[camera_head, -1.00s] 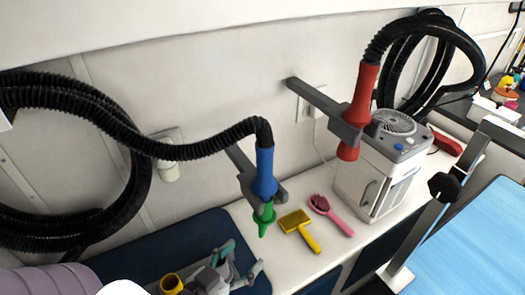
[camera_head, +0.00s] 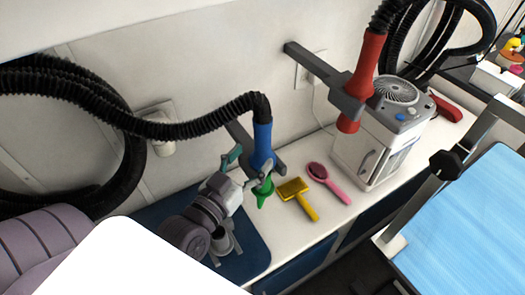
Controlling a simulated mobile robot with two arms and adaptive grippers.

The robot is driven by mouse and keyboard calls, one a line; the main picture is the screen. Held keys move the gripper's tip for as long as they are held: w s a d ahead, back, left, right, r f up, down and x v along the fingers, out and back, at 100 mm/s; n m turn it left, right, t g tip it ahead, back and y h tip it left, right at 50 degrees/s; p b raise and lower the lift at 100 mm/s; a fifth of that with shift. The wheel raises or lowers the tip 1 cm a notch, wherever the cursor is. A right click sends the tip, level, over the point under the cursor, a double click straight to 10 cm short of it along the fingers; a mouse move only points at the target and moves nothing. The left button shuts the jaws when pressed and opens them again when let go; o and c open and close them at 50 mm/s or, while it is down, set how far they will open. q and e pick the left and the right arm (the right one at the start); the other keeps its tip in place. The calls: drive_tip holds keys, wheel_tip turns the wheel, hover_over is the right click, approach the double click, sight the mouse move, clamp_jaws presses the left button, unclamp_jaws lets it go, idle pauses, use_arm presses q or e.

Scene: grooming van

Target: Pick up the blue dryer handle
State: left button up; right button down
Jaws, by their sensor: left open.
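My left gripper (camera_head: 250,168) has teal fingertips and is open. Its fingers are at the lower part of the blue handle, one to its left and one low in front near the green nozzle. I cannot tell whether they touch it. My right gripper is not in view.
A yellow brush (camera_head: 296,196) and a pink brush (camera_head: 327,182) lie on the white counter. A red dryer handle (camera_head: 363,85) hangs in another holder beside a white machine (camera_head: 377,145). A blue table (camera_head: 470,225) stands at right.

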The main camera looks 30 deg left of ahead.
sight(258, 152)
use_arm(q)
drive_tip(key=shift+w+d+r, duration=0.1)
drive_tip(key=shift+w+r, duration=0.05)
drive_tip(key=shift+w, duration=0.1)
drive_tip(key=w, duration=0.1)
drive_tip(key=w+p, duration=0.1)
drive_tip(key=w, duration=0.1)
drive_tip(key=w+p, duration=0.1)
drive_tip(key=shift+w+f, duration=0.35)
drive_tip(key=shift+w, duration=0.05)
drive_tip(key=shift+s+d, duration=0.1)
drive_tip(key=shift+s, duration=0.05)
drive_tip(key=shift+c, duration=1.1)
drive_tip(key=c, duration=1.1)
drive_tip(key=shift+r, duration=0.1)
clamp_jaws()
